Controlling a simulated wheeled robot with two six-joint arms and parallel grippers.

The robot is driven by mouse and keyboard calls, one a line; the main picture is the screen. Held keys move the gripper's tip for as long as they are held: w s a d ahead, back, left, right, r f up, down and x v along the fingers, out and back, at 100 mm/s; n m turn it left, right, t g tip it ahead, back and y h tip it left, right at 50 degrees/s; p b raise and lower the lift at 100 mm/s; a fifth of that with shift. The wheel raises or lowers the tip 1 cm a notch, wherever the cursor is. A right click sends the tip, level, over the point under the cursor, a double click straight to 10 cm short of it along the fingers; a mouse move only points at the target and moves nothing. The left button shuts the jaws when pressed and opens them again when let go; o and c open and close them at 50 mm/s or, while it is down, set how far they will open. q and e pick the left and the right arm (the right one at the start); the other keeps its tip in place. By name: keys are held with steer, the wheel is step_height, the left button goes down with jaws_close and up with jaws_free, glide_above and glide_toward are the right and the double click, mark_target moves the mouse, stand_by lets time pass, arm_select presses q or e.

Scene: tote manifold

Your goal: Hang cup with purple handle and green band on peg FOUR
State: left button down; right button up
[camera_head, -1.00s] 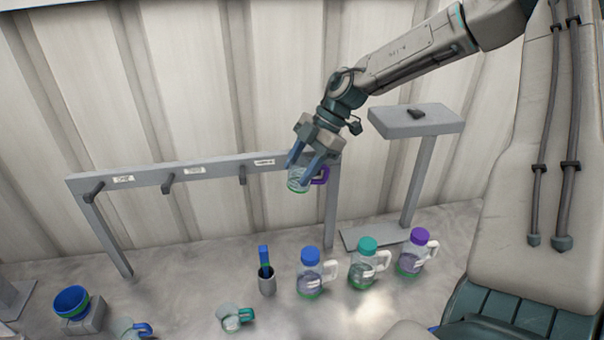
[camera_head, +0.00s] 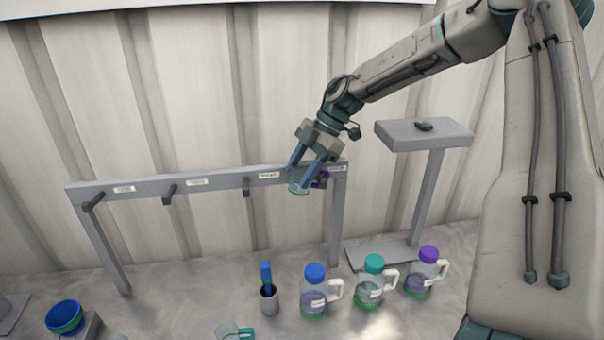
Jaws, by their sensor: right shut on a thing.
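The clear cup with a purple handle and green band (camera_head: 299,188) is between the fingers of my right gripper (camera_head: 306,176), which is shut on it. The cup is at the right end of the grey peg rack (camera_head: 220,183), with its purple handle (camera_head: 322,177) to the right. Three pegs show clearly to the left: one at the left end (camera_head: 92,201), one in the middle (camera_head: 168,194) and one further right (camera_head: 246,187). The fourth peg is mostly hidden behind the gripper and cup; I cannot tell whether the handle is around it. My left gripper is not in view.
A blue-capped bottle (camera_head: 314,292), a teal-capped bottle (camera_head: 370,283) and a purple-capped bottle (camera_head: 423,274) stand below. A grey holder (camera_head: 269,300), a teal-handled cup (camera_head: 230,332) and a blue bowl (camera_head: 64,317) are nearby. A grey raised stand (camera_head: 420,136) is right of the rack.

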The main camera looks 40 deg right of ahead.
steer(key=o, duration=1)
steer(key=shift+s+r, duration=0.1)
steer(key=o, duration=0.4)
steer(key=shift+s+d+r, duration=0.1)
steer(key=shift+w, duration=0.2)
steer(key=shift+c, duration=0.9)
steer(key=shift+r, duration=0.15)
